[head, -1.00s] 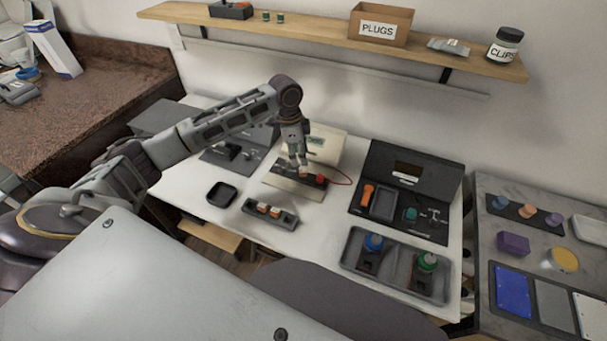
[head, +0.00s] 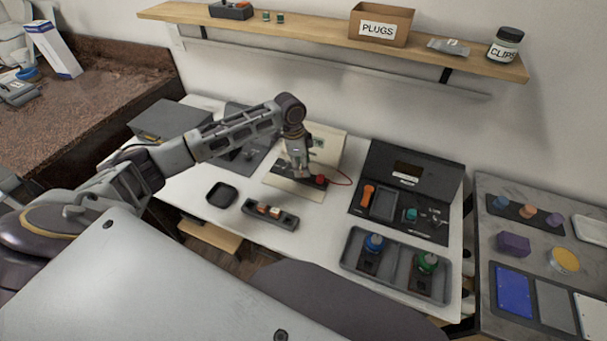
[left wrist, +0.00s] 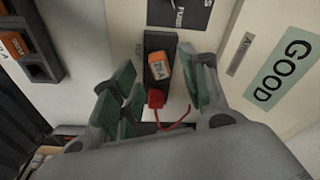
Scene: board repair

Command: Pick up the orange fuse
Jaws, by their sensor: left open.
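An orange fuse (left wrist: 158,65) with a printed label sits in a black holder (left wrist: 154,42) in the left wrist view. My left gripper (left wrist: 160,78) is open, with its green-padded fingers on either side of that fuse and apart from it. A red cap with a red wire (left wrist: 156,98) is at the near end of the holder. In the head view my left gripper (head: 299,172) is low over the holder's board and hides the fuse. Another orange fuse (left wrist: 14,44) sits in a dark rack; the rack (head: 284,219) also shows in the head view. My right gripper is not in view.
A small black tray (head: 221,194) lies left of the rack. To the right are an open black case (head: 410,175) and a grey tray (head: 400,278) with blue- and green-topped items. A panel marked GOOD (left wrist: 284,72) stands close to my right finger.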

